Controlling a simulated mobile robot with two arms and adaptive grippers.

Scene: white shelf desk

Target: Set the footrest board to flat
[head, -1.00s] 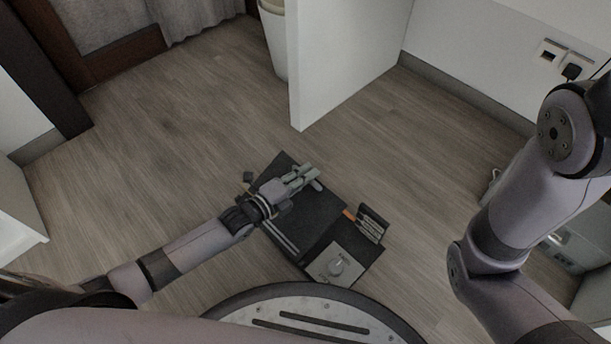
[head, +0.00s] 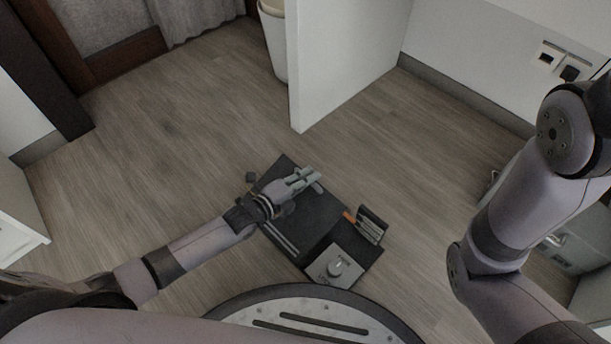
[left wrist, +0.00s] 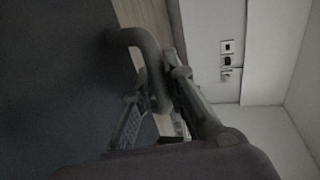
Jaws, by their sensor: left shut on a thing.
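The footrest board (head: 318,213) is a dark flat panel on the floor at the middle of the head view. In the left wrist view its dark surface (left wrist: 55,90) fills the left side. A grey curved handle (left wrist: 148,50) rises from it there. My left gripper (head: 307,178) reaches over the board's far part in the head view. In the left wrist view the gripper (left wrist: 158,84) is shut on the handle, with fingers on both sides of its bend. The board's exact tilt is hard to tell. My right arm shows at the right, but its gripper is outside the frames.
A white partition (head: 335,70) and a white bin (head: 274,45) are beyond. Wood floor (head: 165,130) is clear to the left.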

